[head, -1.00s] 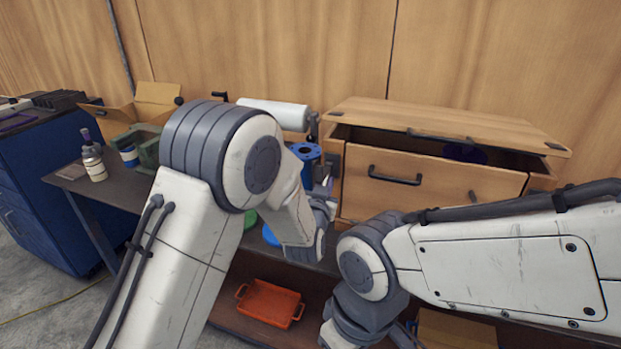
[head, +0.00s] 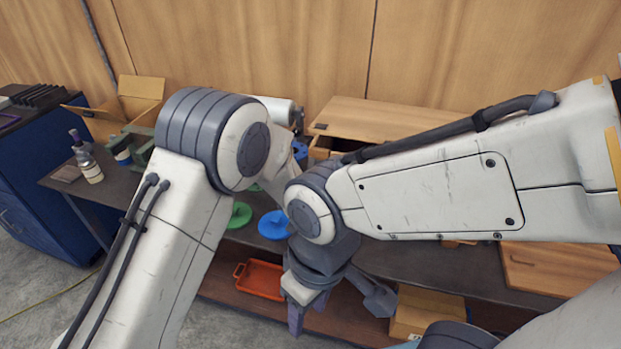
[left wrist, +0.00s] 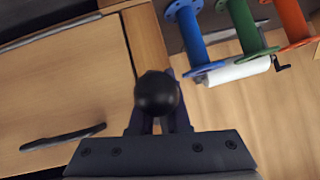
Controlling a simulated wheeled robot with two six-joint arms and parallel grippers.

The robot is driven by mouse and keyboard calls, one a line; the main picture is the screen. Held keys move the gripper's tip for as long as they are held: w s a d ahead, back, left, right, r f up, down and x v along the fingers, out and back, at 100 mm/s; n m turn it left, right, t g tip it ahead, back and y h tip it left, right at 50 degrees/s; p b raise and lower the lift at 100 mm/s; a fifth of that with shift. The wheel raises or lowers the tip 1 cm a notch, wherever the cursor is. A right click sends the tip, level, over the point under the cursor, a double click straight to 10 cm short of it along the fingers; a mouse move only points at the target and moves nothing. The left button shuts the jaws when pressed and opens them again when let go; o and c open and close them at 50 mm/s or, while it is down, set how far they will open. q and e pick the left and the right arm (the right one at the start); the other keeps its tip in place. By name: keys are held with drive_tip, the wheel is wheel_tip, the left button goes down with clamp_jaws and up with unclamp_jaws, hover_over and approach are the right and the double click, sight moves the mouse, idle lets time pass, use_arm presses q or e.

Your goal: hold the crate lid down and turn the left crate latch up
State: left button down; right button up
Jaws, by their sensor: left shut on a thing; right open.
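The wooden crate shows in the head view with its lid (head: 395,118) over a dark gap at the left end; my right arm hides most of its front. In the left wrist view the crate's wooden front (left wrist: 70,90) has a dark bar handle (left wrist: 62,138). My left gripper (left wrist: 158,112) is shut on a round black knob (left wrist: 157,93) beside the crate's corner post. The knob hides most of the fingers, and I cannot tell the latch's angle. My left gripper is hidden in the head view. My right gripper (head: 337,316) is open and empty, below the bench top's front edge, away from the lid.
Green (head: 236,215) and blue (head: 273,224) discs lie on the bench left of the crate. Blue (left wrist: 190,35), green (left wrist: 243,25) and orange (left wrist: 292,20) flanged pipes stand close by. An orange tray (head: 259,279) and a cardboard box (head: 425,312) are on the lower shelf.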

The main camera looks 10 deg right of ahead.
use_arm(q)
drive_tip(key=shift+s+a+f, duration=0.15)
drive_tip(key=shift+s+f, duration=0.05)
drive_tip(key=shift+f, duration=0.1)
drive_tip(key=c, duration=0.9)
unclamp_jaws()
drive_tip(key=shift+c, duration=0.2)
drive_tip(key=shift+o, duration=0.3)
drive_tip(key=shift+w+r, duration=0.1)
drive_tip(key=shift+r, duration=0.05)
drive_tip(key=b+v, duration=0.1)
drive_tip(key=v, duration=0.9)
drive_tip(key=shift+r+b, duration=0.3)
drive_tip(key=shift+b, duration=0.05)
